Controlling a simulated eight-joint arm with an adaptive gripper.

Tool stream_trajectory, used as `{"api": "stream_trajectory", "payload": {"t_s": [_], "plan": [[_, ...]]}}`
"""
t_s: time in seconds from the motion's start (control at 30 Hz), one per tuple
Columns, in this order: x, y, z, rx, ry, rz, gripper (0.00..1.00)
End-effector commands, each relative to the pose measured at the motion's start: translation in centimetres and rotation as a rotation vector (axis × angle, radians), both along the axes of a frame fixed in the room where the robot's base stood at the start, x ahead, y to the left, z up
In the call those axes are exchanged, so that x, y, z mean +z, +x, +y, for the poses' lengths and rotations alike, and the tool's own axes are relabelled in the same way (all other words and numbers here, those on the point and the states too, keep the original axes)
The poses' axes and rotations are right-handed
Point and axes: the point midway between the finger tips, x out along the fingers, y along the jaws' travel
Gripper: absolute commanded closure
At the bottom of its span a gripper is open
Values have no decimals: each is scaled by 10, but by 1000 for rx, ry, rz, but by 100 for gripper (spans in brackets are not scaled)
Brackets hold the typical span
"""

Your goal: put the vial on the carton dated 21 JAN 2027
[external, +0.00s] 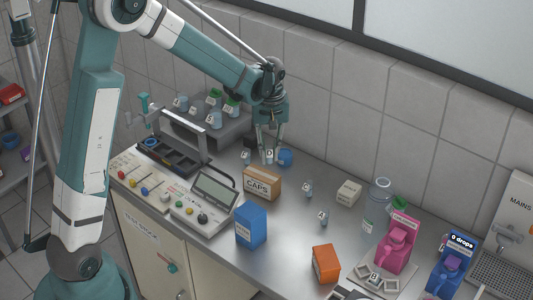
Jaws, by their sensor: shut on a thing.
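My gripper (269,149) points down over the back of the bench, shut on a small pale vial (269,157) between its fingers. The vial is upright; I cannot tell whether it touches the bench. Several cartons stand on the bench: a brown one marked CAPS (262,184) in front of my gripper, a blue one (251,225) nearer the front edge, an orange one (326,264) at the front right and a small cream one (348,193) to the right. No date is legible on any carton, so I cannot tell which reads 21 JAN 2027.
Another small vial (246,157) stands left of my gripper, and a blue object (286,157) right of it. Loose vials (308,188) stand mid-bench. A grey rack (205,128) and control panel (204,202) are left; pink (397,245) and blue (447,270) jugs are right.

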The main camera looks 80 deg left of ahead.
Motion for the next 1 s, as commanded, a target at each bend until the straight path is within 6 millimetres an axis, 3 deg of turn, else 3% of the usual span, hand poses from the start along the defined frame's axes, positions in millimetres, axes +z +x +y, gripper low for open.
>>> {"api": "stream_trajectory", "payload": {"t_s": [0.2,0.4,0.77,1.0], "plan": [[22,-17,31,60,0,2,93],[26,-21,39,75,0,3,93],[24,-21,39,75,0,3,93],[3,-21,39,75,0,3,93]]}}
